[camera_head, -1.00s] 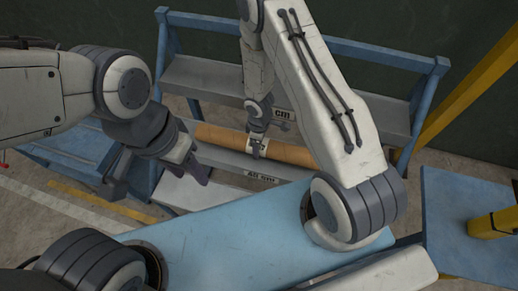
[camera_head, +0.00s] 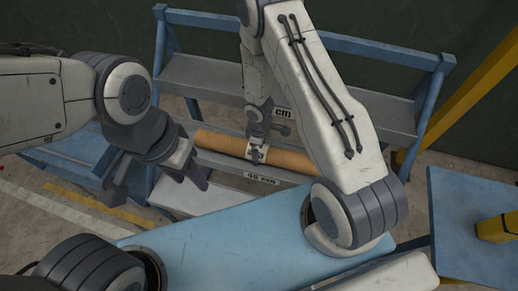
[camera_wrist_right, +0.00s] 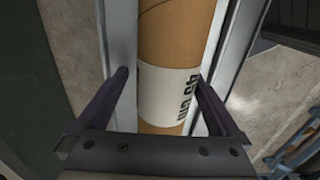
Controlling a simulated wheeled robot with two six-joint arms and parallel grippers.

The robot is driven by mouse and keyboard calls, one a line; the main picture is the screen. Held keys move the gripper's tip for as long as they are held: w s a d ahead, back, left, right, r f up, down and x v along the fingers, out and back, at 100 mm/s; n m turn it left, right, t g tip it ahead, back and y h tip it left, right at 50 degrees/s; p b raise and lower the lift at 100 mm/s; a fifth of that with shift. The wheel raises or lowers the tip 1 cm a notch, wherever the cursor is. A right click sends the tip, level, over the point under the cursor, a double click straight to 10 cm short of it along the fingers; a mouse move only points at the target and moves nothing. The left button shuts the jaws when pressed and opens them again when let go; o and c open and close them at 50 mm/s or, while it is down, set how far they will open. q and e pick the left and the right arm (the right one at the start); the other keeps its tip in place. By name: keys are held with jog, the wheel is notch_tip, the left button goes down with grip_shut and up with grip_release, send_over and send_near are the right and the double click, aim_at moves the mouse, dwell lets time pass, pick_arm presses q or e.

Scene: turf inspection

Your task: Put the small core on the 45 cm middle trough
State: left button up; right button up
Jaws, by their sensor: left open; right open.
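The core is a brown cardboard tube (camera_head: 225,143) with a white band. It lies lengthwise in the middle trough of the blue-framed rack, above a plate (camera_head: 262,179) that appears to read 45 cm. My right gripper (camera_head: 258,150) is at the white band. In the right wrist view the tube (camera_wrist_right: 172,35) runs between the open fingers of this gripper (camera_wrist_right: 163,95), one on each side, with a gap on each side. The band's lettering appears to read 45 cm.
An upper grey trough (camera_head: 205,80) sits behind and above the tube, its plate partly hidden by my right arm. A lower grey shelf (camera_head: 185,199) lies in front. A blue table (camera_head: 455,220) with a yellow object stands at the right. A yellow post (camera_head: 460,90) rises behind it.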

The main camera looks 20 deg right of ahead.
notch_tip(320, 180, up, 12)
jog(key=p, duration=1.2)
jog(key=shift+r, duration=0.2)
jog(key=a+r+m, duration=0.1)
jog(key=a+r, duration=0.3)
jog(key=r, duration=0.8)
jog(key=s+a+r+m, duration=0.1)
jog(key=s+a+r, duration=0.2)
jog(key=s+r, duration=0.7)
jog(key=s+a+r+m+y, duration=0.1)
jog(key=s+a+r, duration=0.2)
jog(key=s+r, duration=0.6)
jog(key=shift+s+r+m, duration=0.4)
jog(key=shift+r, duration=0.5)
jog(key=shift+f, duration=0.1)
